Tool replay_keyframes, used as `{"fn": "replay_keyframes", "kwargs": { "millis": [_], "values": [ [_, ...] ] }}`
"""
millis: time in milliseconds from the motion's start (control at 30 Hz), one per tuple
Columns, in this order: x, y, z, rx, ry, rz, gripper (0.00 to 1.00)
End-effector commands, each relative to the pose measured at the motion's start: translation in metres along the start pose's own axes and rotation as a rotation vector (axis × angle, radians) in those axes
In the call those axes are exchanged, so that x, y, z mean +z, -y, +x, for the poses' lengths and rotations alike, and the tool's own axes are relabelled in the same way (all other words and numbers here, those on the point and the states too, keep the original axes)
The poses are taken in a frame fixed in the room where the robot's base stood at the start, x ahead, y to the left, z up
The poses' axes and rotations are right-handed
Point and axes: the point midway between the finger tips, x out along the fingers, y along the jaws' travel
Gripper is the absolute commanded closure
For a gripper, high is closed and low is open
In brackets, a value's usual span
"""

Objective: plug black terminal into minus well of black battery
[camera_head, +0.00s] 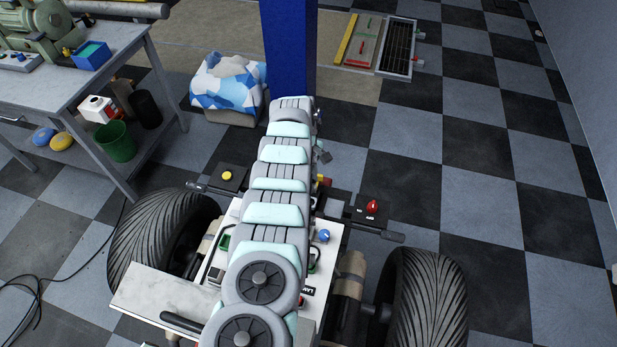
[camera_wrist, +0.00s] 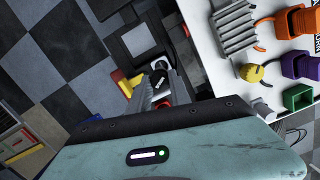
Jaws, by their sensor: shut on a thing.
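My gripper (camera_wrist: 163,88) shows in the wrist view, its grey fingers closed around a small black round piece (camera_wrist: 160,78) that looks like the black terminal. Part of the piece is hidden by the fingers and my wrist housing. In the head view my arm runs down the middle and covers much of the stripped quad, and I cannot make out the held piece there. I cannot clearly identify the black battery or its minus well in either view.
In the wrist view a white panel (camera_wrist: 215,70) carries a grey ridged block (camera_wrist: 237,28), a yellow knob (camera_wrist: 250,72), and purple and green parts. In the head view, large tyres (camera_head: 427,300) flank the quad; a workbench (camera_head: 60,85) stands left.

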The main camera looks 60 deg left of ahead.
Motion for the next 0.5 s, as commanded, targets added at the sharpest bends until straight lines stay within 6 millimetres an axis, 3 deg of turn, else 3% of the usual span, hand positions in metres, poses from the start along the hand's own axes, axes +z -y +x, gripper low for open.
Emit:
{"fn": "replay_keyframes", "kwargs": {
  "millis": [200, 500],
  "values": [
    [0.001, -0.001, 0.001, 0.001, 0.000, 0.001, 1.00],
    [-0.003, 0.000, 0.025, 0.001, 0.000, 0.000, 1.00]
  ]
}}
